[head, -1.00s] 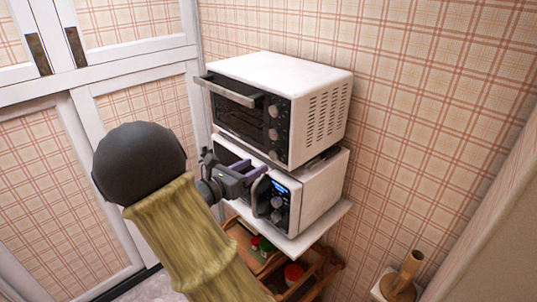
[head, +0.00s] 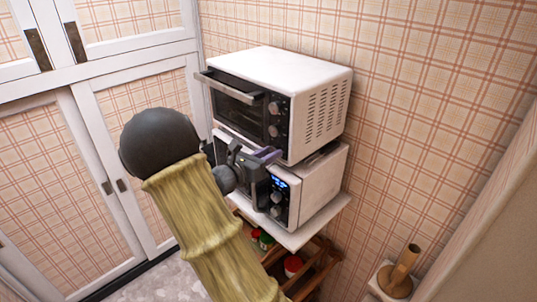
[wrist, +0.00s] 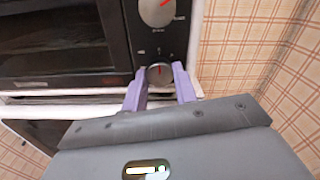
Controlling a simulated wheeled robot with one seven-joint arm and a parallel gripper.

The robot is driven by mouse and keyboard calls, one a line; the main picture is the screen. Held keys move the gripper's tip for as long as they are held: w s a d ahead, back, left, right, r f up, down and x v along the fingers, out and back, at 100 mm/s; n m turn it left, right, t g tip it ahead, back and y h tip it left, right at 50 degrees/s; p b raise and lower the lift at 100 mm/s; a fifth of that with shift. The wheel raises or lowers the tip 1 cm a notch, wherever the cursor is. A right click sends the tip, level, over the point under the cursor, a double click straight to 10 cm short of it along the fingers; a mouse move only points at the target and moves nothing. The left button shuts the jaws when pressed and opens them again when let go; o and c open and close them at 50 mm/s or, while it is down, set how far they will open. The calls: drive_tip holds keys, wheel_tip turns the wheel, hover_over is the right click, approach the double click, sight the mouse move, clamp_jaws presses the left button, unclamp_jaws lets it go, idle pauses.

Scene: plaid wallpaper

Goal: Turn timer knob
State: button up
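The white toaster oven (head: 300,73) has a black front panel with a column of round knobs. The upper knob (head: 274,108) and the middle knob (head: 273,130) show in the head view; the lowest is hidden behind my gripper (head: 268,157). In the wrist view, the lowest knob (wrist: 159,73) lies between the two purple fingertips of my gripper (wrist: 160,70). It has a small red mark. The fingers are apart, one on each side of it, with little gap; contact is unclear. A larger knob (wrist: 157,12) with a red mark is above. I cannot read which is the timer.
A white microwave (head: 318,185) with a lit blue display and knobs stands right under the oven, on a white shelf (head: 300,237). The oven's door handle (head: 228,88) sticks out at the left. Plaid wall is at the right; a wooden holder (head: 402,275) stands lower right.

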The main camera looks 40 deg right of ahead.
drive_tip(key=shift+f+m+b, duration=0.15)
drive_tip(key=shift+m+b, duration=0.25)
drive_tip(key=shift+b, duration=0.25)
drive_tip(key=shift+m+b, duration=4.1)
drive_tip(key=shift+b, duration=2)
drive_tip(key=o, duration=1)
drive_tip(key=shift+c, duration=0.2)
